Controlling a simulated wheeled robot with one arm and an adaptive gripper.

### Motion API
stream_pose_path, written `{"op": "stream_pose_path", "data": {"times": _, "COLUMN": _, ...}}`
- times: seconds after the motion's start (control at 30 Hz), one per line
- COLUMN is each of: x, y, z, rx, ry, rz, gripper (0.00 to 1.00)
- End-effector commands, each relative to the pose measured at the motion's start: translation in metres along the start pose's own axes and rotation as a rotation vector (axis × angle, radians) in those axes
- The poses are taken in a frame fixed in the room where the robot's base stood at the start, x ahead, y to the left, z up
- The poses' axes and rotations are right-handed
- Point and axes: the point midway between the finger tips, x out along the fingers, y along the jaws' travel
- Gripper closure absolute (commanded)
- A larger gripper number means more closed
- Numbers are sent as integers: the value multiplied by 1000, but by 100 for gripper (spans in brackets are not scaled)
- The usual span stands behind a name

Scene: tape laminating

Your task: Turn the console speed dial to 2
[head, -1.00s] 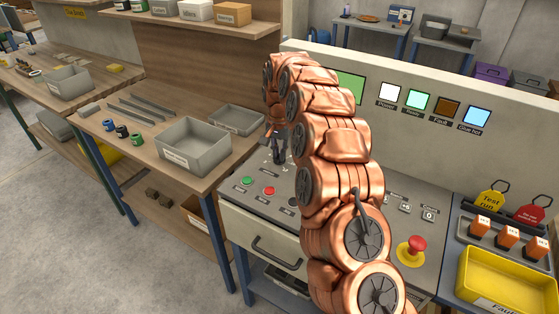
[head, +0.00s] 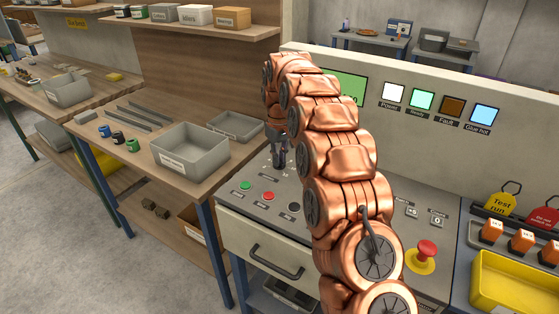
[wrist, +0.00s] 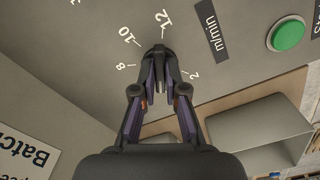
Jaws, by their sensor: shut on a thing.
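The speed dial (wrist: 160,52) is dark and mostly hidden by my gripper in the wrist view. Around it are the printed marks 2, 8, 10 and 12, and an "m/min" label (wrist: 212,38). My gripper (wrist: 160,82) points at the panel, with its fingers closed on the dial. The 2 shows just right of the fingertips. Where the dial's pointer stands cannot be told. In the head view my gripper (head: 279,160) is down on the console panel (head: 248,200), behind the buttons, and the dial is hidden there.
Green (head: 245,185) and red (head: 268,196) buttons lie near my gripper. A red emergency button (head: 427,249) is at the right. A grey bin (head: 189,150) stands on the wooden bench to the left. A yellow tray (head: 515,285) sits at the far right.

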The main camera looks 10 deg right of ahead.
Motion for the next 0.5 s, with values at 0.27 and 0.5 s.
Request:
{"op": "stream_pose_path", "data": {"times": 0.27, "x": -1, "y": 1, "z": -1, "rx": -262, "ry": 5, "rz": 2, "gripper": 100}}
{"op": "stream_pose_path", "data": {"times": 0.5, "x": -1, "y": 0, "z": -1, "rx": -490, "ry": 4, "rz": 1, "gripper": 100}}
